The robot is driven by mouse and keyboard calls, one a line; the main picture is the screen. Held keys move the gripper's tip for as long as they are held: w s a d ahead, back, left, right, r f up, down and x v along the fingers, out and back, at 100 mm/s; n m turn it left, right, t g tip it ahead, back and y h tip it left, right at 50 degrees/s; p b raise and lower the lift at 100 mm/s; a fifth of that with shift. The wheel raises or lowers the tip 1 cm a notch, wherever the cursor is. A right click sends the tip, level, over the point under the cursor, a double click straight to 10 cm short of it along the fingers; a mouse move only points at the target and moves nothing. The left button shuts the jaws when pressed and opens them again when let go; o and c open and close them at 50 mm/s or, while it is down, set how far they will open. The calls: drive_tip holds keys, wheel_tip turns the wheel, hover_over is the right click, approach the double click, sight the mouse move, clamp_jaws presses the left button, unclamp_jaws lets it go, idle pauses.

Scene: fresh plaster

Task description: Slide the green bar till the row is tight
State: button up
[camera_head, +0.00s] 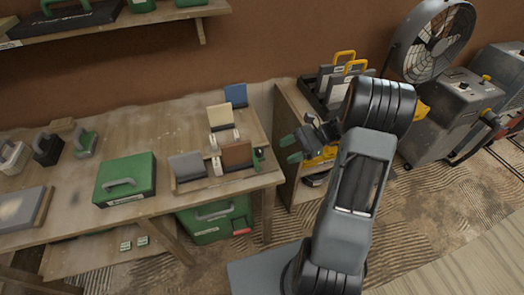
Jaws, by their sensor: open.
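A low wooden rack (203,184) near the table's front right corner holds a short row. In it stand a grey panel (187,166), a small whitish piece (217,167) and a brown panel (236,154). A small dark green piece, which looks like the green bar (259,155), stands at the row's right end. Whether it touches the brown panel is too small to tell. My gripper (291,149) is open and empty, its green-tipped fingers pointing left, a short way right of the green piece and apart from it.
A cream panel (221,117) and a blue panel (236,95) stand behind the row. A green case (125,178) lies left of it. Right of the table, a wooden cabinet (292,118) sits under my gripper, with grey, yellow-handled cases (335,82). A large fan (432,42) stands farther right.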

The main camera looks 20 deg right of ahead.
sight(262, 150)
drive_tip(key=w+d+f+m+t+y, duration=0.2)
drive_tip(key=d+f+m+t+y, duration=0.1)
drive_tip(key=d+f+m+t, duration=0.15)
drive_tip(key=x, duration=0.4)
drive_tip(key=p+x, duration=0.1)
drive_tip(key=x, duration=0.3)
drive_tip(key=r+x, duration=0.1)
drive_tip(key=x, duration=0.3)
drive_tip(key=shift+w+a, duration=0.15)
drive_tip(key=shift+a, duration=0.1)
